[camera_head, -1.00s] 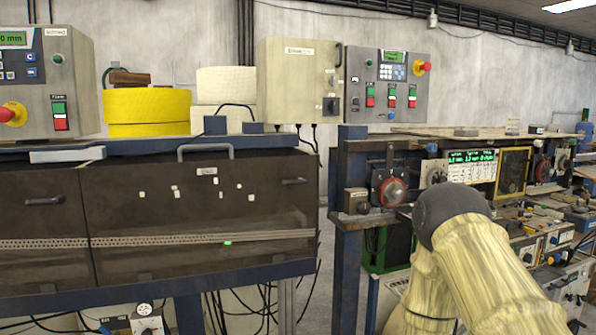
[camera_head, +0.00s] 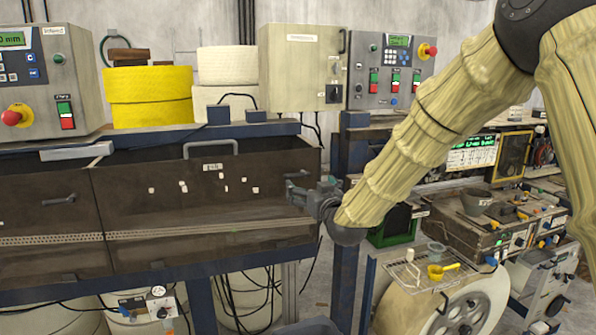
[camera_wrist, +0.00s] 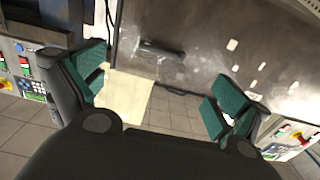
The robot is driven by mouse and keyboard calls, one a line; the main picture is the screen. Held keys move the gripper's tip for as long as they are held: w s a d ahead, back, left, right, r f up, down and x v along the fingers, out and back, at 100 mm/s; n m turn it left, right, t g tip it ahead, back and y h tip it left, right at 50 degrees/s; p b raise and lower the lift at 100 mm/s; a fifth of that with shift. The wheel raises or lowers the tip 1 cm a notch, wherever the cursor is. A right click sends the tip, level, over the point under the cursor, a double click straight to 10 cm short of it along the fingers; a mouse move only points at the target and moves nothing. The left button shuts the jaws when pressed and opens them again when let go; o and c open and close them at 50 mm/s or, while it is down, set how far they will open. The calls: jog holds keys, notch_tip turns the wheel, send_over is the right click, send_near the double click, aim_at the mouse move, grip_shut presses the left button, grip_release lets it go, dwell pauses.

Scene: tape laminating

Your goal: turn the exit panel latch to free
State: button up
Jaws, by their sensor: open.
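The dark brown panel (camera_head: 150,215) stands under a blue beam at the left of the head view, its top handle (camera_head: 210,148) at the upper edge. My gripper (camera_head: 291,190) is at the panel's right end, with its fingers toward the panel. In the wrist view my gripper (camera_wrist: 158,85) is open, its green-padded fingers wide apart. A dark, bar-shaped latch (camera_wrist: 162,48) lies on the panel face ahead, between the finger lines and apart from both. In the head view my gripper largely covers that latch, so its turn is hard to judge.
A wire rack with a yellow scoop (camera_head: 442,270) and a large pale wheel (camera_head: 450,308) are below my arm. Cables hang under the panel. Control boxes (camera_head: 395,72) stand above and behind.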

aim_at(299, 176)
jog(key=p+x, duration=0.4)
jog(key=x, duration=0.5)
jog(key=shift+p, duration=0.35)
jog(key=shift+p+x, duration=0.35)
jog(key=shift+x, duration=0.5)
jog(key=shift+f, duration=0.1)
jog(key=c, duration=1.1)
